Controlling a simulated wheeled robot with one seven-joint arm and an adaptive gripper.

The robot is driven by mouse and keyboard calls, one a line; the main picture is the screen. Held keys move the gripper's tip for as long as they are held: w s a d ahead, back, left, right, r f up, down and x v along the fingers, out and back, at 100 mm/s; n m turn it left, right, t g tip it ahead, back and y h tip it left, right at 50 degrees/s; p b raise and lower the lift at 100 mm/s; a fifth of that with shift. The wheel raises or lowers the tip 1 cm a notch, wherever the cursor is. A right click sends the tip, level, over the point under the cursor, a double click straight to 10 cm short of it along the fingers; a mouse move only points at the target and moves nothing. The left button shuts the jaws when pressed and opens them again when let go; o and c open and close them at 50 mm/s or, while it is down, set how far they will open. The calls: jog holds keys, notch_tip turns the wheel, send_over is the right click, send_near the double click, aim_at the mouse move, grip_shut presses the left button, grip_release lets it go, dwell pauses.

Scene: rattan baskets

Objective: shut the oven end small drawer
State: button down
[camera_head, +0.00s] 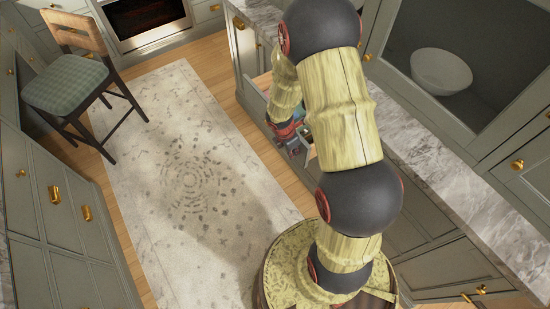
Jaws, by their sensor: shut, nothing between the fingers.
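My gripper (296,147) is small in the camera_head view, low beside the grey-green cabinet run in the middle, and partly hidden by my arm. Its fingers look closed and empty. A drawer (262,82) with a pale inside seems to stand out from the cabinet front, just left of my arm and on the side towards the oven. My arm covers much of it, so I cannot tell how far out it is or whether my gripper touches it. The oven (146,20) is at the top left.
A wooden chair (75,80) with a green checked seat stands at the left. A patterned rug (190,180) covers the clear floor between cabinets. A marble counter (440,170) runs at the right, with a white bowl (441,71) in an open cabinet above.

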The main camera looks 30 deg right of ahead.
jog(key=d+p, duration=0.2)
jog(key=d, duration=0.4)
jog(key=d+p, duration=0.3)
jog(key=d, duration=0.2)
jog(key=d+p, duration=0.2)
jog(key=d, duration=0.4)
jog(key=shift+w+d+p, duration=0.3)
jog(key=shift+w+p, duration=0.05)
